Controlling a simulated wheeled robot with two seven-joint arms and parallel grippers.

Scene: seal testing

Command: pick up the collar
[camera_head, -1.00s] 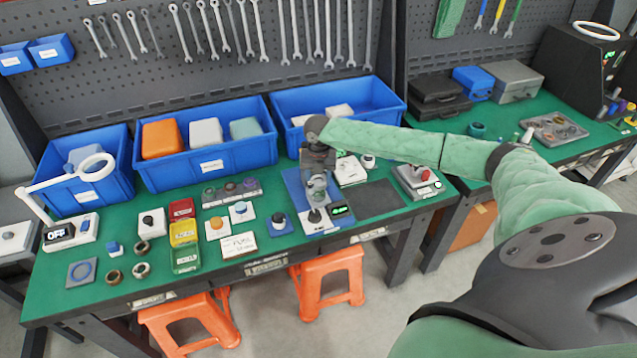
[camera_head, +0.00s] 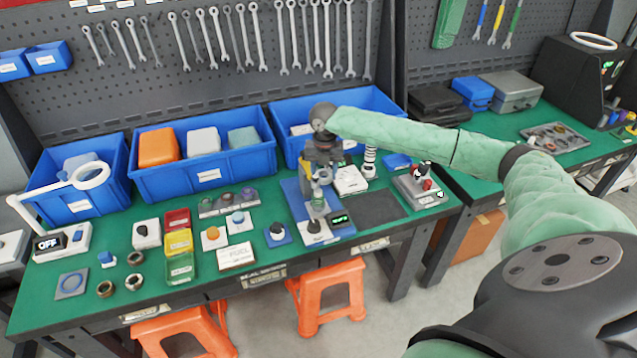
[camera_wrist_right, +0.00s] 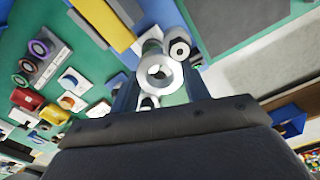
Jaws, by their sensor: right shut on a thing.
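The collar, a silvery ring with a round hole, shows between the fingers in the right wrist view (camera_wrist_right: 160,72). In the head view it is a small pale metal piece (camera_head: 318,201) just below my right gripper (camera_head: 321,180). My right gripper is shut on it, pointing down over the blue plate of a test station (camera_head: 297,198). I cannot tell whether the collar touches anything below. My left gripper is not in view.
Blue bins (camera_head: 205,170) line the back of the green bench. Left of the station lie several loose rings (camera_head: 134,282), red, yellow and green trays (camera_head: 179,243) and small switch blocks. A dark mat (camera_head: 373,205) to the right is bare. A striped post (camera_head: 370,162) stands behind it.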

